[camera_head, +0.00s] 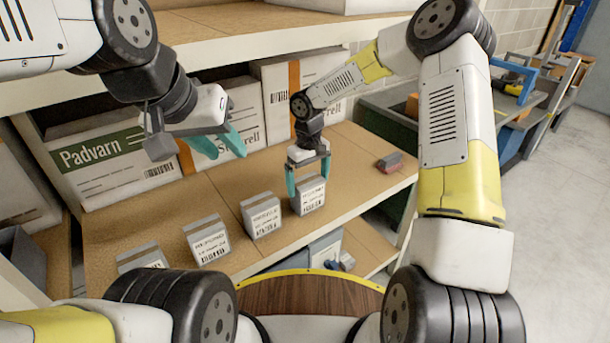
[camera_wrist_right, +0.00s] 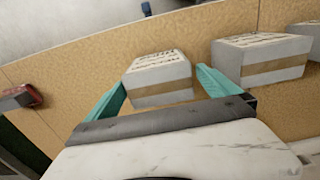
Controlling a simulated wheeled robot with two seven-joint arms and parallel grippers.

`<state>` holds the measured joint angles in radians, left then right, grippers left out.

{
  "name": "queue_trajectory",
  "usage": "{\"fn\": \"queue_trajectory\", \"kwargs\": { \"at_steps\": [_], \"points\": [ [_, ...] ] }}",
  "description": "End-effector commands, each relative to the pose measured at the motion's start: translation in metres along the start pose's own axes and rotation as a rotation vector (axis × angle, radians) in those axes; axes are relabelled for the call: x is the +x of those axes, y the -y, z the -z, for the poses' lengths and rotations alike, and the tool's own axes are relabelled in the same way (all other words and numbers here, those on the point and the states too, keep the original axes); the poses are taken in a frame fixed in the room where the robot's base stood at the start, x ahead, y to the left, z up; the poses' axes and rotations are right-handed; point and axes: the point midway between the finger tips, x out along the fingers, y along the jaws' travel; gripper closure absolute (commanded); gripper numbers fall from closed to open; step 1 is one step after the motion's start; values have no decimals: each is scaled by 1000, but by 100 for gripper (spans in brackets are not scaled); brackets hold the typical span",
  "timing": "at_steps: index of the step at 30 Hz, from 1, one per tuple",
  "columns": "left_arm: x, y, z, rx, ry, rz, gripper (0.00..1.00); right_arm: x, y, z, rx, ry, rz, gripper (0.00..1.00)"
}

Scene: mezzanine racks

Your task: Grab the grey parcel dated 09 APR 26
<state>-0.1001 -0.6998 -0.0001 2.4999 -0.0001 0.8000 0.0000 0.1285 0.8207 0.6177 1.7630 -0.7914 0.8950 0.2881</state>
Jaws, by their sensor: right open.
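Several small grey parcels with white printed labels stand in a row on the brown shelf (camera_head: 160,205). The dates are too small to read. My right gripper (camera_head: 308,180) is open, its teal fingers on either side of the rightmost parcel (camera_head: 309,199). In the right wrist view, this parcel (camera_wrist_right: 158,78) is between the spread fingers, and I cannot tell whether they touch it. The neighbouring parcel (camera_head: 262,217) also shows in the wrist view (camera_wrist_right: 262,60). Further left are another parcel (camera_head: 208,242) and the leftmost one (camera_head: 141,259), partly hidden by my arm. My left gripper (camera_head: 226,152) is open and empty above the shelf.
Large white boxes, one marked Padvarn (camera_head: 110,155), stand at the back of the shelf. A red and grey object (camera_head: 389,162) lies to the right, also in the wrist view (camera_wrist_right: 18,98). An upper shelf (camera_head: 215,25) overhangs. The shelf between is clear.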

Motion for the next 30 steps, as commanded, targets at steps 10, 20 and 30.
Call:
{"fn": "queue_trajectory", "kwargs": {
  "at_steps": [10, 20, 30],
  "points": [
    [0, 0, 0, 0, 0, 0, 64, 35, 0, 1, 0, 3, 3, 0],
    [0, 0, 0, 0, 0, 0, 64, 76, -2, 5, 0, 1, 1, 0],
    [0, 0, 0, 0, 0, 0, 64, 78, -3, 5, 0, 0, 0, 16]
  ]
}}
